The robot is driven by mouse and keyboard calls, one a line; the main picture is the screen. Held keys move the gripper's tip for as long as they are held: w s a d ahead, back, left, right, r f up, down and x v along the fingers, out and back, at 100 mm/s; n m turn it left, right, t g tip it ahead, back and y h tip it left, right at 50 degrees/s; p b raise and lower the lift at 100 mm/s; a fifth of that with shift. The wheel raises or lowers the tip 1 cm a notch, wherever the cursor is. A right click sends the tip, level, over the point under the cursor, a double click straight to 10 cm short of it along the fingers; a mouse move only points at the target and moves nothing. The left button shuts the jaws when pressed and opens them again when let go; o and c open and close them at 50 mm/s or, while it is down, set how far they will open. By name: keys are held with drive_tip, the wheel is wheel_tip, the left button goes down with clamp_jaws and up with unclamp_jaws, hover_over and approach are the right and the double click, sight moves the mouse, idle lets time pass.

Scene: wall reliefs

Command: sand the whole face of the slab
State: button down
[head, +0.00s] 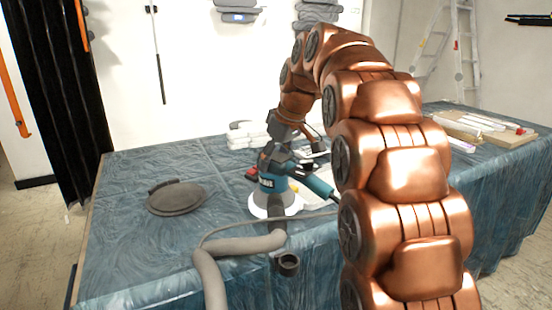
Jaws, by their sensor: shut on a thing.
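My gripper (288,138), at the end of my copper-coloured arm, is shut on a teal and black sander (270,168). Its fingers are partly hidden by the tool and the arm. The sander stands upright near the middle of the table, with a wide white disc (260,212) at its base. A pale flat surface (308,198) shows just right of the sander and looks like part of the slab. My arm and the sander hide most of it. I cannot tell whether the disc touches the slab.
A grey hose (232,246) runs from the sander over the front edge of the blue-covered table (120,235). A dark oval piece (178,198) lies left, white blocks (245,134) lie behind. A board with pale sticks (487,127) lies right. The left tabletop is mostly clear.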

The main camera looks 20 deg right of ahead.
drive_tip(key=shift+a+r, duration=0.1)
drive_tip(key=shift+a, duration=0.15)
drive_tip(key=shift+s+a+r, duration=0.1)
drive_tip(key=shift+a, duration=0.75)
drive_tip(key=shift+s+a+r, duration=0.1)
drive_tip(key=shift+a, duration=0.7)
drive_tip(key=shift+w+p, duration=0.2)
drive_tip(key=shift+p, duration=0.15)
drive_tip(key=shift+w+a, duration=0.15)
drive_tip(key=shift+w, duration=0.35)
drive_tip(key=shift+w+a+f+p, duration=0.15)
drive_tip(key=shift+w+p, duration=0.4)
drive_tip(key=shift+w, duration=0.4)
drive_tip(key=shift+w+a+r+p, duration=0.1)
drive_tip(key=shift+w+p, duration=0.4)
drive_tip(key=shift+w, duration=0.4)
drive_tip(key=shift+d, duration=0.15)
